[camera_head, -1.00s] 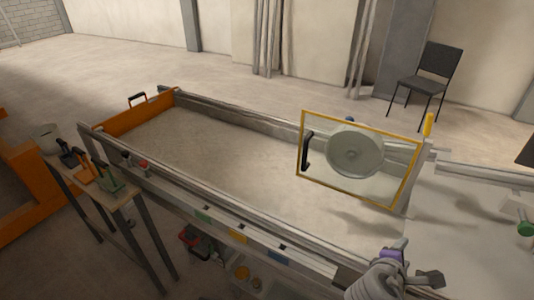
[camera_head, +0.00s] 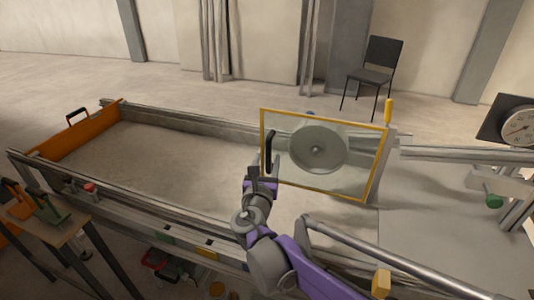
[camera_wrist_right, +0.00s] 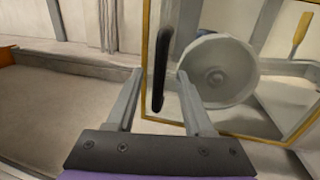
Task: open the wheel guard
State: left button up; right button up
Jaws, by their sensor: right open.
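The wheel guard (camera_head: 352,188) is a clear panel in a yellow frame, standing upright over the right part of the sandbed. A grey wheel (camera_head: 318,149) shows behind it. The guard's black vertical handle (camera_head: 269,152) is on its left edge. My right gripper (camera_head: 262,173) is at the handle's lower end. In the right wrist view the handle (camera_wrist_right: 161,70) stands between the two open fingers of the gripper (camera_wrist_right: 158,85), nearer the right finger; I cannot tell if they touch. My left gripper is not in view.
The sandbed's sandy floor (camera_head: 160,155) stretches left to an orange end gate (camera_head: 80,135). A side table (camera_head: 55,232) with tools stands at the lower left. A dial gauge (camera_head: 518,127) and a green knob (camera_head: 494,201) are at the right. A black chair (camera_head: 373,75) stands behind.

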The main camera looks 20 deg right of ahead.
aim_at(268, 155)
jog(key=shift+x, duration=1.95)
grip_shut()
